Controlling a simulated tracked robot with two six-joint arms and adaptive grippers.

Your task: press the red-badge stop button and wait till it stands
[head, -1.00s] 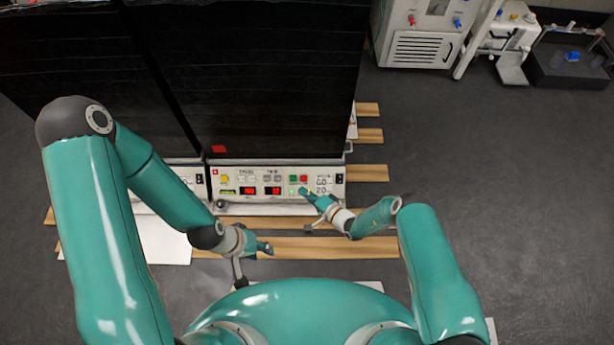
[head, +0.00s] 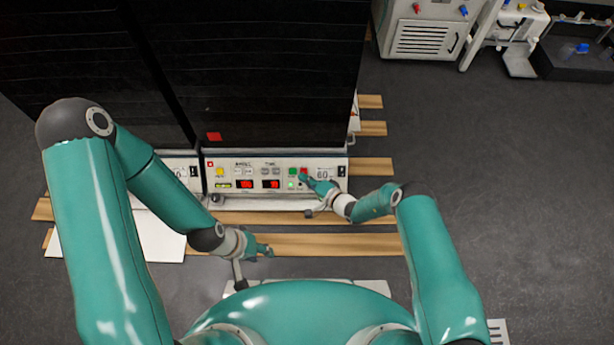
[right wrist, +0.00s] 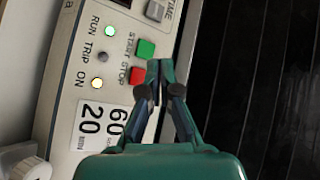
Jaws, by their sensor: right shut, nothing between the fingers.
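The control panel (head: 232,191) of the dark-fronted shaker has a small red badge (head: 210,164) at its upper left. A red square (head: 214,136) is on the dark front above it. The red stop button (right wrist: 137,75) is beside the green start button (right wrist: 146,49). My right gripper (right wrist: 160,66) is shut and empty, its tips just right of the red button in the wrist view; contact cannot be told. In the head view the right gripper (head: 308,179) is at the buttons. My left gripper (head: 265,249) hangs below the panel; its jaw state is unclear.
The RUN light (right wrist: 110,31) glows green and the ON light (right wrist: 97,83) yellowish; the TRIP light (right wrist: 103,57) is dark. Another shaker panel (head: 180,171) adjoins at left. Wooden slats (head: 330,244) lie below. Grey floor (head: 500,190) is clear at right.

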